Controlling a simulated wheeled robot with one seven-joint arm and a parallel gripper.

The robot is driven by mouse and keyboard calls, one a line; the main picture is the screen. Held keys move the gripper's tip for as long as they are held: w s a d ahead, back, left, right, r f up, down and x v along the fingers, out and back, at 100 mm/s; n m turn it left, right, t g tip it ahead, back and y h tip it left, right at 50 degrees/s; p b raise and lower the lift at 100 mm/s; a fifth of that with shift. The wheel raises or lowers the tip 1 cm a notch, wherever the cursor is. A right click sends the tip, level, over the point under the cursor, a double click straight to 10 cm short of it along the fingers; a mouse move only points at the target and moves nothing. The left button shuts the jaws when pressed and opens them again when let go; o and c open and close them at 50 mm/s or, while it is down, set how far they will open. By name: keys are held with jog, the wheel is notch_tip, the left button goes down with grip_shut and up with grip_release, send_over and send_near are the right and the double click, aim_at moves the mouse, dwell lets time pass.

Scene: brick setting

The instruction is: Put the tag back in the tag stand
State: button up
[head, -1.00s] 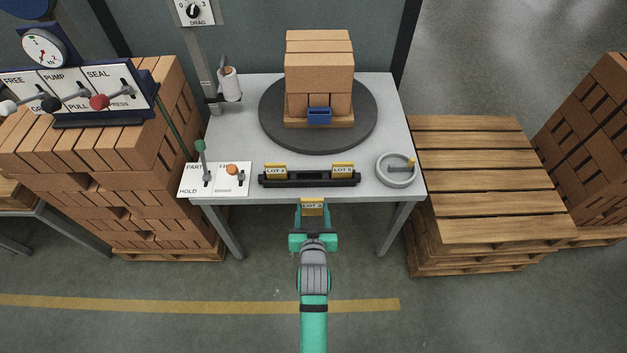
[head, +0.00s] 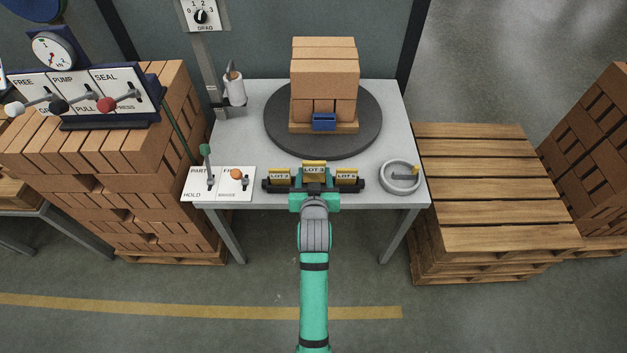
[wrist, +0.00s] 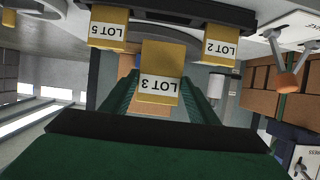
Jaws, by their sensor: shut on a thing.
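The yellow tag marked LOT 3 (head: 314,170) is held upright in my gripper (head: 314,188), which is shut on it. The black tag stand (head: 268,186) lies along the table's front edge, with a LOT 2 tag (head: 280,175) at left and a LOT 5 tag (head: 346,175) at right. The held tag is level with the gap between them. In the wrist view the LOT 3 tag (wrist: 158,75) appears larger and nearer than the LOT 5 tag (wrist: 108,28) and LOT 2 tag (wrist: 221,42). My gripper hides the stand's middle; I cannot tell whether the tag touches it.
The table (head: 400,110) bears a dark turntable (head: 280,140) with stacked bricks (head: 325,75) behind the stand. A lever panel (head: 222,190) is left of the stand and a grey handwheel (head: 386,186) is right. Wooden pallets (head: 490,185) stand beside the table.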

aim_at(313, 178)
jog(key=w+f, duration=0.2)
jog(key=f, duration=0.1)
jog(key=w+f, duration=0.1)
jog(key=f, duration=0.1)
jog(key=shift+w+a+f, duration=0.1)
jog(key=shift+w+a, duration=0.05)
jog(key=shift+w, duration=0.25)
jog(key=shift+w+f, duration=0.1)
jog(key=shift+f, duration=1.4)
jog(key=shift+f, duration=0.1)
jog(key=o, duration=1)
jog(key=shift+o, duration=0.2)
